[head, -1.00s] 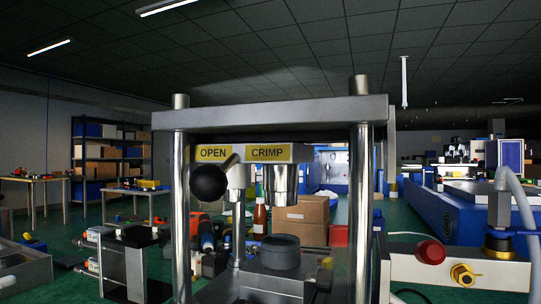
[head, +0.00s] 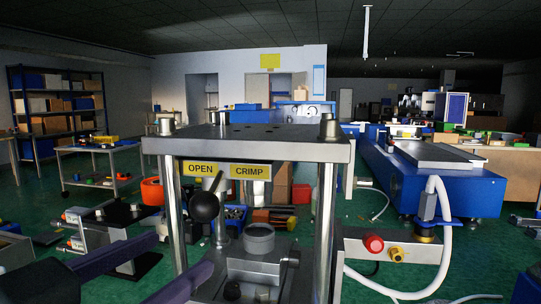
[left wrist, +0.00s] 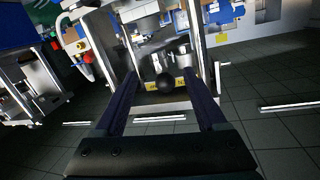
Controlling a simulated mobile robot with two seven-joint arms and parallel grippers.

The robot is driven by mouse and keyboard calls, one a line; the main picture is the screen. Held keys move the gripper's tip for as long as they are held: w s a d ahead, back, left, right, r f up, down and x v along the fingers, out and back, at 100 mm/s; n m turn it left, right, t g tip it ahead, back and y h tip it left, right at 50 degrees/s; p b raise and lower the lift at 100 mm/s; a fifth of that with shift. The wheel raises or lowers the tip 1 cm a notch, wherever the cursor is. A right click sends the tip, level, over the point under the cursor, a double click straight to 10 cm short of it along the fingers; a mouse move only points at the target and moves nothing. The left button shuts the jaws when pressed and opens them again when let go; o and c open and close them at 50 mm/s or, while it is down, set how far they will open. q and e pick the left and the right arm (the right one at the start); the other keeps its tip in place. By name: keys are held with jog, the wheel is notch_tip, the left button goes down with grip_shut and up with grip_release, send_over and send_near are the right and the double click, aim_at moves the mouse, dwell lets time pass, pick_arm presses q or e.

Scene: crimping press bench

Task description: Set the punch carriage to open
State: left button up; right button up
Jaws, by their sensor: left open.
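The press has a grey top plate (head: 245,146) on two steel posts. A yellow label strip below it reads OPEN (head: 200,169) at left and CRIMP (head: 250,171) at right. A black ball knob (head: 205,206) on a short lever hangs below the OPEN label. The steel punch (head: 258,190) shows below CRIMP, above a round grey die cup (head: 259,239). My left gripper (head: 184,252) is open, its purple fingers below and left of the knob. In the left wrist view the knob (left wrist: 165,84) appears between the open fingers, with no contact visible. My right gripper is out of view.
A panel with a red button (head: 373,244) and brass fitting (head: 396,254) stands right of the press. A white hose (head: 440,250) loops beside it. A metal fixture (head: 125,235) stands at left. The right post (head: 325,230) bounds the press opening.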

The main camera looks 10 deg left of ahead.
pick_arm(q)
notch_tip(320, 180, up, 2)
jog(key=shift+w+r+t, duration=0.15)
jog(key=shift+t, duration=0.25)
jog(key=shift+w+r, duration=0.2)
jog(key=shift+r, duration=0.05)
send_near(221, 198)
jog(key=w+d+r, duration=0.3)
jog(key=d, duration=0.2)
jog(key=shift+f, duration=0.2)
jog(key=shift+s, duration=0.1)
grip_shut()
dwell(0.5)
